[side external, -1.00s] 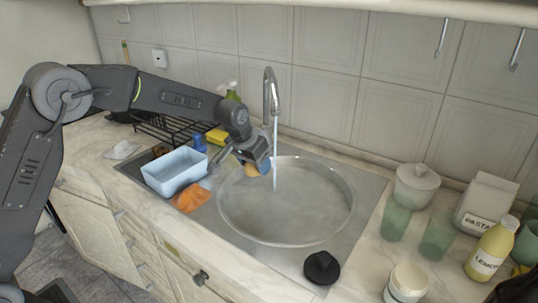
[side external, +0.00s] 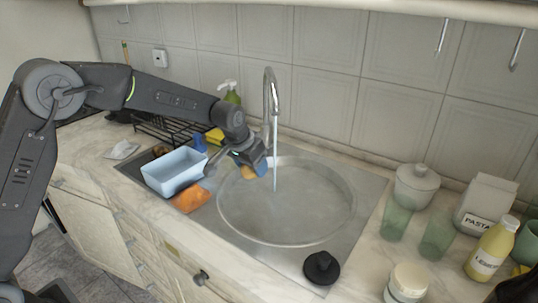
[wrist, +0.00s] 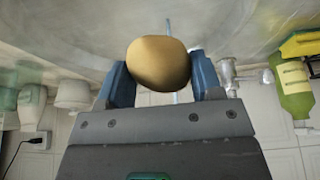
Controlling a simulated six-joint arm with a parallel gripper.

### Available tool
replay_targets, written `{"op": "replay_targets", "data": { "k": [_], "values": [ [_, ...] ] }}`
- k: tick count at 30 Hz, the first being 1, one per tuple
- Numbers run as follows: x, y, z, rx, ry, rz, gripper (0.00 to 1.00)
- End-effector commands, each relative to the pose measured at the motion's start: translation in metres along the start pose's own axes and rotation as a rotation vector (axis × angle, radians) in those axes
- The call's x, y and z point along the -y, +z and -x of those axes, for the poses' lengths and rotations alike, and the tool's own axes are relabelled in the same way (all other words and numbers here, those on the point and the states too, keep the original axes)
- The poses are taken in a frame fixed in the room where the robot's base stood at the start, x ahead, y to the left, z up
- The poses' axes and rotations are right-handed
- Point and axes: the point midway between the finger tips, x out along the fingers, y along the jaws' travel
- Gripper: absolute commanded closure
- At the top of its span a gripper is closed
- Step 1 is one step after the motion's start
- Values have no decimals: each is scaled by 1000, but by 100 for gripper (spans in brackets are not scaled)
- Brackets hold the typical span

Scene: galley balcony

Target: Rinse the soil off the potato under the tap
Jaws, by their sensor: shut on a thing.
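My gripper (side external: 257,168) is shut on the potato (side external: 246,173), over the left part of the round sink basin (side external: 340,215). In the wrist view the potato (wrist: 158,62) sits between the two blue fingers and looks evenly tan-brown. I see no clear soil patch on its visible side; the far side is hidden. The tap (side external: 268,95) stands behind the basin and is running. Its water stream (side external: 275,165) falls just right of the gripper in the side view. I cannot tell whether the water touches the potato.
A light blue tub (side external: 173,180) and an orange cloth (side external: 190,200) lie left of the basin. A dish rack (side external: 165,128) and green soap bottle (side external: 231,93) stand behind. A black plug (side external: 321,268) lies at front right. Green tumblers (side external: 436,238) and jars stand on the right counter.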

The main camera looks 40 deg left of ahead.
Motion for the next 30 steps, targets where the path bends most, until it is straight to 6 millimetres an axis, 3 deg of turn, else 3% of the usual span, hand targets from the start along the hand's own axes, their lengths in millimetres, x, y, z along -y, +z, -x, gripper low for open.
{"op": "replay_targets", "data": {
  "k": [16, 30],
  "values": [
    [0, 1, 3, -1, 0, 0, 67],
    [2, 22, 41, -2, 0, 0, 67]
  ]
}}
